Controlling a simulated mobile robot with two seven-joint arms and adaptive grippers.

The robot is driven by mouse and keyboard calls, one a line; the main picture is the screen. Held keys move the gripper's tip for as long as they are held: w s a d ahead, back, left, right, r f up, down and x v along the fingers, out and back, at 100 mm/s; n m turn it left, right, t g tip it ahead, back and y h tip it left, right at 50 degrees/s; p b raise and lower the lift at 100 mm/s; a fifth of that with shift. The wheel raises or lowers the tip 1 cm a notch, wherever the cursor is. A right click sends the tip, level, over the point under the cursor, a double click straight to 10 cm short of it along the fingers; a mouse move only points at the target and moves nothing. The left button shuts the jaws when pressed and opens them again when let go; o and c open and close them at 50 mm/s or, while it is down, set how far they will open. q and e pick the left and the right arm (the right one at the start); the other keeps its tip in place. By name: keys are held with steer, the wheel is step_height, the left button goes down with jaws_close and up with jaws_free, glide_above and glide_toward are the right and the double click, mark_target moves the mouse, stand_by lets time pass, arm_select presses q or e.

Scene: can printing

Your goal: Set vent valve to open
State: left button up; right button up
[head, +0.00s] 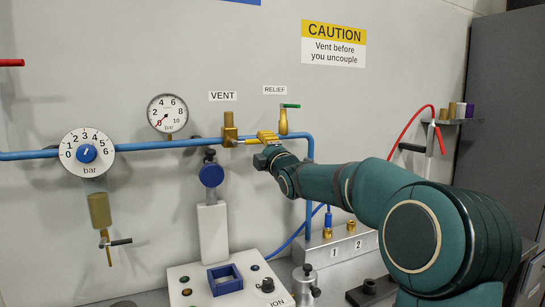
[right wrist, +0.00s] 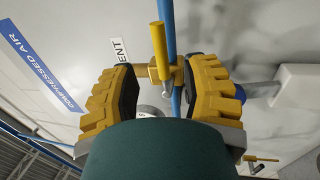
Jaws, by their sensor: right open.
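The vent valve (head: 229,132) is a brass body on the blue pipe, under the VENT label (head: 222,96). In the right wrist view the valve body (right wrist: 175,72) sits across the pipe, and a yellow rod-like handle (right wrist: 160,45) appears to lie roughly along the pipe. My right gripper (head: 265,138) is just right of the valve in the head view. Its yellow, dark-padded fingers are open in the wrist view (right wrist: 161,80), one on each side of the valve, with gaps showing. Contact cannot be told. My left gripper is out of view.
The relief valve (head: 283,122) with a green handle stands just right, close to my gripper. A pressure gauge (head: 167,113) and a dial (head: 87,152) are left. A white machine (head: 182,276) stands below, beside a numbered grey block (head: 340,249). A red hose (head: 405,128) hangs right.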

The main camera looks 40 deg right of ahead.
steer(key=v, duration=0.6)
steer(key=shift+s, duration=0.35)
steer(key=shift+a+f, duration=0.1)
